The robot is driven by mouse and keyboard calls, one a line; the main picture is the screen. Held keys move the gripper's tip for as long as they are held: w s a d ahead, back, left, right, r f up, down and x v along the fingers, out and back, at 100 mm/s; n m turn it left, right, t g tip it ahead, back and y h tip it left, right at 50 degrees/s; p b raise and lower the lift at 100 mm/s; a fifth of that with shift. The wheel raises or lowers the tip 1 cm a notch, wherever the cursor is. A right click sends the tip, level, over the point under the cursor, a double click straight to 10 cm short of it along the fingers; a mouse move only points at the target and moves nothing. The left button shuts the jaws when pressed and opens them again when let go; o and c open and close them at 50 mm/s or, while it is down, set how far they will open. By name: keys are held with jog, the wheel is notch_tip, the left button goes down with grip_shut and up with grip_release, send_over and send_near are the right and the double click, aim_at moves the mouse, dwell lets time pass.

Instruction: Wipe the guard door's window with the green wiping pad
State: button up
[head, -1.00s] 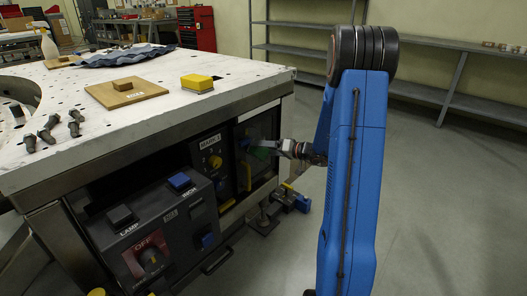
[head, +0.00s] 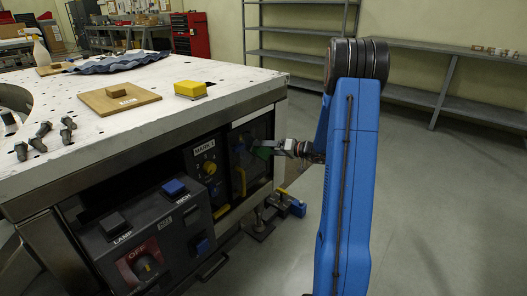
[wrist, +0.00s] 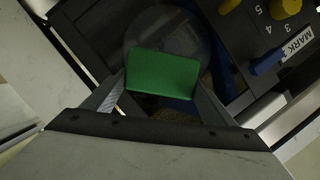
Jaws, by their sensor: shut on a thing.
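My gripper (head: 276,149) is shut on the green wiping pad (head: 263,153) in front of the table's side, at the right end of the panels. In the wrist view the pad (wrist: 163,75) is held flat between both fingers of my gripper (wrist: 162,90). The guard door (head: 249,140) is a dark panel right of the yellow-knobbed panel. Its window (wrist: 160,29) appears as a round, glassy area behind the pad in the wrist view. The pad covers part of it. Whether the pad touches the glass I cannot tell.
The MARK panel (head: 205,170) with a yellow knob adjoins on the left. A control box (head: 150,235) with LAMP and INCH buttons juts out farther left. The floor at right is clear.

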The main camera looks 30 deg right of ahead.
aim_at(268, 150)
jog(key=shift+w+d+r, duration=0.1)
jog(key=shift+w+d, duration=0.1)
jog(key=shift+d, duration=0.25)
jog(key=shift+w+d+r, duration=0.1)
jog(key=shift+w+d, duration=0.05)
jog(key=shift+d, duration=0.3)
jog(key=shift+s+d+f, duration=0.1)
jog(key=shift+d, duration=0.05)
jog(key=shift+s+d+f, duration=0.1)
jog(key=shift+s+d, duration=0.2)
jog(key=shift+s, duration=0.55)
jog(key=shift+s+d+r, duration=0.1)
jog(key=shift+s+d, duration=0.25)
jog(key=shift+s, duration=0.45)
jog(key=shift+s+d+f, duration=0.1)
jog(key=shift+s+d, duration=0.2)
jog(key=shift+s, duration=0.8)
jog(key=shift+s, duration=0.15)
